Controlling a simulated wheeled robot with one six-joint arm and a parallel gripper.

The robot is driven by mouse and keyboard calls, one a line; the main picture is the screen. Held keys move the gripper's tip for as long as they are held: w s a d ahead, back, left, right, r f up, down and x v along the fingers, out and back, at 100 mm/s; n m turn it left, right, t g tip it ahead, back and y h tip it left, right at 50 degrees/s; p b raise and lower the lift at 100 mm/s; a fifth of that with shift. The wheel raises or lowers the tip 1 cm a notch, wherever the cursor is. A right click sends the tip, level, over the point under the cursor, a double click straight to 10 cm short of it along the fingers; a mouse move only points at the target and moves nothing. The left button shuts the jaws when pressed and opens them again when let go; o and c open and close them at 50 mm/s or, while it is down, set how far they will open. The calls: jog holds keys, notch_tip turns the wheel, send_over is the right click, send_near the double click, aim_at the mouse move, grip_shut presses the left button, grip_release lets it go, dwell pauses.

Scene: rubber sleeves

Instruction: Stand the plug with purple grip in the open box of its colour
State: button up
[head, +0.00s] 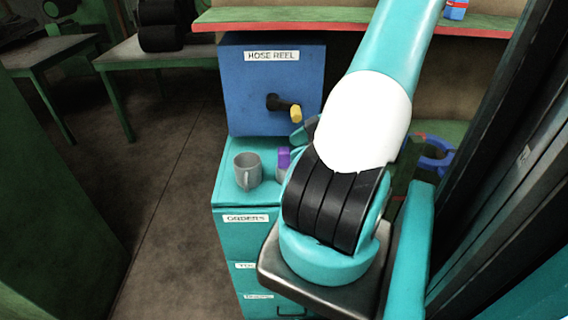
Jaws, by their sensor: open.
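A small plug with a purple grip (283,157) stands on top of the teal drawer cabinet, just right of a grey mug. Its grey lower part is mostly hidden behind my arm. My gripper (299,138) shows only in part, as a dark and teal fingertip beside the black-sleeved joint, just above and right of the purple grip. It is open and holds nothing that I can see; the rest of it is hidden behind my arm. I see no open purple box in this view.
The grey mug (247,171) stands on the teal cabinet (228,186). A blue ring (437,158) lies on a green shelf at right. Open floor (160,190) lies left.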

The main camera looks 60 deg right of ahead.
aim_at(284, 157)
jog(key=shift+s+d+f+p+x, duration=0.15)
jog(key=shift+p+x, duration=0.2)
jog(key=shift+x, duration=0.55)
jog(key=shift+d+f+p+x, duration=0.15)
jog(key=shift+p+x, duration=0.25)
jog(key=shift+x, duration=0.45)
jog(key=shift+s+f+p+x, duration=0.15)
jog(key=shift+p+x, duration=0.2)
jog(key=shift+x, duration=0.55)
grip_shut()
jog(key=shift+w+r+b, duration=0.1)
jog(key=shift+b, duration=0.3)
